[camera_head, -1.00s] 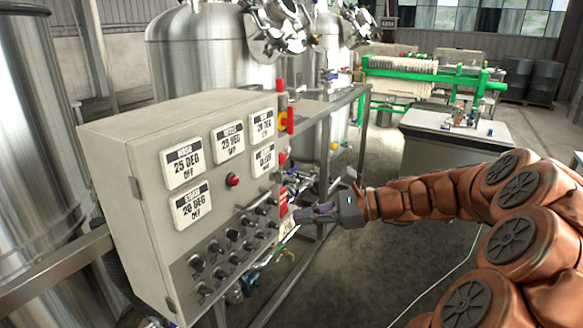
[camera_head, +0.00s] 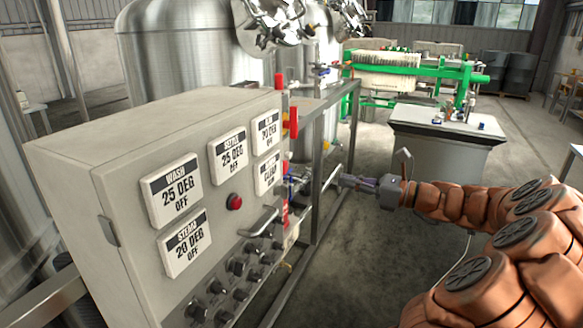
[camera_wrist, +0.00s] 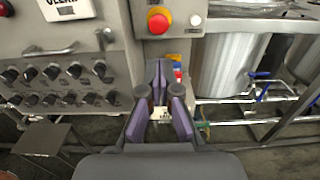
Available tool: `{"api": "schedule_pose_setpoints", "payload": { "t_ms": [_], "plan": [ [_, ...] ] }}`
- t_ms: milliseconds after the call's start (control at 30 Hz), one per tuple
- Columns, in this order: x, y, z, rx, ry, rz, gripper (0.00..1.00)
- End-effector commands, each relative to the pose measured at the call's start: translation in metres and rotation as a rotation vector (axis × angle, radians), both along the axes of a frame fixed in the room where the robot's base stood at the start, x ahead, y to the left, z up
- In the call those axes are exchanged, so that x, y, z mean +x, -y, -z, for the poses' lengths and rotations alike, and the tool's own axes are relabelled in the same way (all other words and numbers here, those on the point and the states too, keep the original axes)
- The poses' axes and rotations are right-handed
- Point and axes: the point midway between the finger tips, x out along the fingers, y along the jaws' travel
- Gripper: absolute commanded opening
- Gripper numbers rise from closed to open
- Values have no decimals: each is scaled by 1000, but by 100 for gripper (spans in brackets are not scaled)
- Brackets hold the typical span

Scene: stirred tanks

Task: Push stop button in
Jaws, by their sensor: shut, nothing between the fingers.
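The stop button appears to be the red mushroom button (camera_wrist: 158,20) on a yellow base, on a grey box at the top middle of the wrist view. In the head view I cannot make it out clearly. My gripper (camera_wrist: 158,70) is shut and empty. Its purple fingers point toward the box, and their tips show below the button in the wrist view. In the head view my gripper (camera_head: 345,181) is to the right of the control cabinet (camera_head: 95,170), apart from its front. I cannot tell the exact distance from tips to button.
Several black knobs (camera_head: 236,268) and a metal handle (camera_head: 259,222) stick out of the cabinet front. A red round light or button (camera_head: 234,202) sits among the displays. A white round button (camera_wrist: 195,20) is beside the red one. A metal frame (camera_head: 318,170) and pipes stand behind.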

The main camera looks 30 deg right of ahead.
Motion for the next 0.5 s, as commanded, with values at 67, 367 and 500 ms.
{"api": "schedule_pose_setpoints", "payload": {
  "t_ms": [67, 367, 500],
  "plan": [
    [0, 0, 0, 0, 0, -1, 0],
    [10, -7, 0, -1, -1, -4, 0],
    [28, -18, 0, -3, -3, -4, 0]
  ]
}}
